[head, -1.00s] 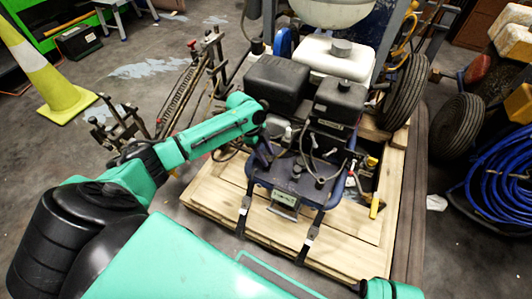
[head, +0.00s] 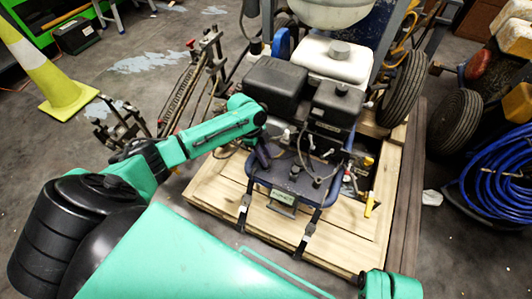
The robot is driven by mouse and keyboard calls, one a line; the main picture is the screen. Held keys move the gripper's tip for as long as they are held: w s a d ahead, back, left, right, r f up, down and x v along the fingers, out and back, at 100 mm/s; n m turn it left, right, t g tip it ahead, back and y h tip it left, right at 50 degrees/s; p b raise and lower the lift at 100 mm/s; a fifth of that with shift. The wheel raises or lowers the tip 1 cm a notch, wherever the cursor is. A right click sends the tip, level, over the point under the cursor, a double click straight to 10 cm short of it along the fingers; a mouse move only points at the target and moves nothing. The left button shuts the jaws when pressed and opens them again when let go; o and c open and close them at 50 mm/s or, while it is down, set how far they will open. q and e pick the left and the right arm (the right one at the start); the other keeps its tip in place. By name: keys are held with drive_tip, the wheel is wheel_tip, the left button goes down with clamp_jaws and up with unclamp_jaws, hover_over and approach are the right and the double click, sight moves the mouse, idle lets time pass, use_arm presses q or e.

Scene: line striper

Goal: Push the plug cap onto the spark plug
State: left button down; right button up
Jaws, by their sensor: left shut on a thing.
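The engine of the line striper (head: 337,103) sits at the middle of the head view, with black covers and a white tank (head: 330,60). My left gripper (head: 264,154) is at the engine's near left side, below the left black cover (head: 275,86). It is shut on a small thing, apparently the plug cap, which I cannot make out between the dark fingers. The spark plug cannot be told apart from the small engine parts there, so I cannot tell whether cap and plug touch. My right gripper is out of view.
The striper stands on a wooden pallet (head: 340,240), with black straps at its front. A hose rack (head: 185,90) stands to the left. A yellow and white cone (head: 60,90) is farther left. Wheels and a blue hose coil (head: 500,180) are on the right. Grey floor is open at left.

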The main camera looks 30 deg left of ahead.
use_arm(q)
drive_tip(key=shift+w+d+r, duration=0.1)
drive_tip(key=shift+d+r, duration=0.1)
drive_tip(key=shift+r, duration=0.2)
drive_tip(key=c, duration=0.6)
unclamp_jaws()
drive_tip(key=shift+r, duration=0.15)
drive_tip(key=shift+c, duration=0.2)
drive_tip(key=shift+o, duration=0.4)
drive_tip(key=shift+s+r, duration=0.2)
drive_tip(key=shift+s, duration=0.05)
drive_tip(key=shift+w+f, duration=0.1)
drive_tip(key=o, duration=0.3)
drive_tip(key=shift+a+f, duration=0.1)
drive_tip(key=p+v, duration=0.6)
drive_tip(key=v, duration=0.1)
